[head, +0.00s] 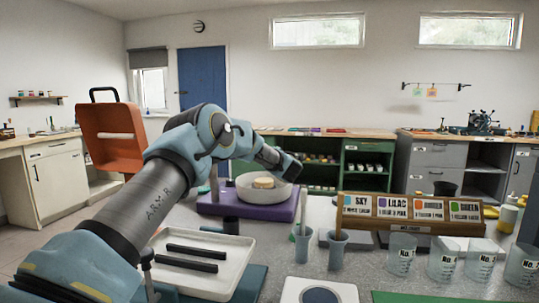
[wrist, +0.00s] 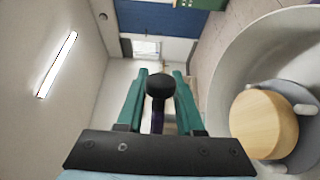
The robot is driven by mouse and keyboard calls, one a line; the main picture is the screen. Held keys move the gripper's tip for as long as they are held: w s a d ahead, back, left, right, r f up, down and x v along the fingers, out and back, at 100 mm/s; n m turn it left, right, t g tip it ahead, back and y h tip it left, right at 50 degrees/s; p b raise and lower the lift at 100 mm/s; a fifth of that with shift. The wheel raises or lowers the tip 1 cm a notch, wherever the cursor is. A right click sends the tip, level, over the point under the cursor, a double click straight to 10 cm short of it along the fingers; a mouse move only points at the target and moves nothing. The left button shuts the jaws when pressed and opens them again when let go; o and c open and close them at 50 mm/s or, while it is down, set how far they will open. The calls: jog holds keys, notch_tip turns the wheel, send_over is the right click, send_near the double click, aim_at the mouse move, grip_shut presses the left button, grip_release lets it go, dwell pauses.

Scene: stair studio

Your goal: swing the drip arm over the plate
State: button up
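The plate, a wide pale round dish, shows on a purple board (head: 248,207) in the head view and at the right of the wrist view (wrist: 222,100). A round wooden block (wrist: 263,124) sits in it. My gripper (wrist: 160,78) has two teal fingers, set apart beside the plate's rim. A round black knob (wrist: 160,84) on a dark purplish stem shows between the fingertips, filling most of the gap; whether they press on it is unclear. I take the knob to be part of the drip arm; the rest of it is hidden. In the head view my gripper (head: 288,166) is beyond my forearm.
A white tray (head: 225,272) with two dark bars lies in front. A wooden rack (head: 408,207) of labelled colours and several clear cups (head: 442,259) are at the right.

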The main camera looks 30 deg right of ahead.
jog(key=o, duration=0.4)
jog(key=shift+c, duration=0.2)
jog(key=shift+s+d, duration=0.1)
jog(key=b+v, duration=0.2)
jog(key=v, duration=0.5)
jog(key=shift+s, duration=0.2)
